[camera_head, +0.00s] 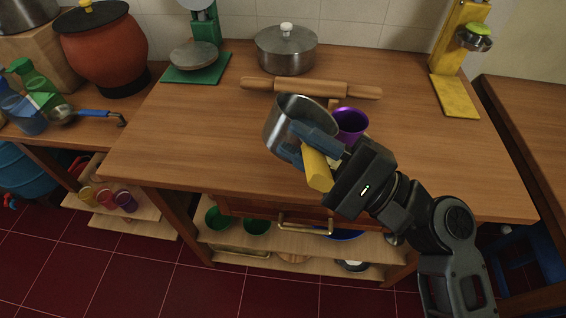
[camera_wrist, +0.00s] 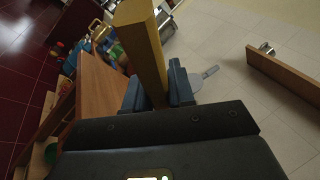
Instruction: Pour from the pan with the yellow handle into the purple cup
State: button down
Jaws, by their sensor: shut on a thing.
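The metal pan (camera_head: 287,122) is held in the air over the front middle of the wooden table, tilted. Its yellow handle (camera_head: 317,169) is between the blue fingers of my gripper (camera_head: 312,146), which is shut on it. The handle also shows large in the wrist view (camera_wrist: 140,45), between the finger pads (camera_wrist: 158,92). The purple cup (camera_head: 350,122) is upright on the table, just right of the pan and partly hidden by my gripper. What is inside the pan and the cup cannot be seen.
A rolling pin (camera_head: 311,88) lies behind the pan and cup. A lidded steel pot (camera_head: 286,48) stands at the back, with a green stand (camera_head: 200,66) to its left and a yellow stand (camera_head: 457,90) to the right. The table's left part is clear.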

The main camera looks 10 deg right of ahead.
jog(key=w+d+r+m+t+p, duration=0.1)
jog(key=d+r+m+t, duration=0.1)
jog(key=d+r, duration=0.2)
jog(key=shift+w+r+p, duration=0.15)
jog(key=shift+r+p, duration=0.25)
jog(key=shift+r, duration=0.05)
jog(key=m+t, duration=0.1)
jog(key=d+m+t+b, duration=0.1)
jog(key=m, duration=0.1)
jog(key=d+m+t, duration=0.1)
jog(key=shift+w+d+r+b, duration=0.15)
jog(key=shift+w+r+b, duration=0.1)
jog(key=shift+r+b, duration=0.15)
dwell(0.3)
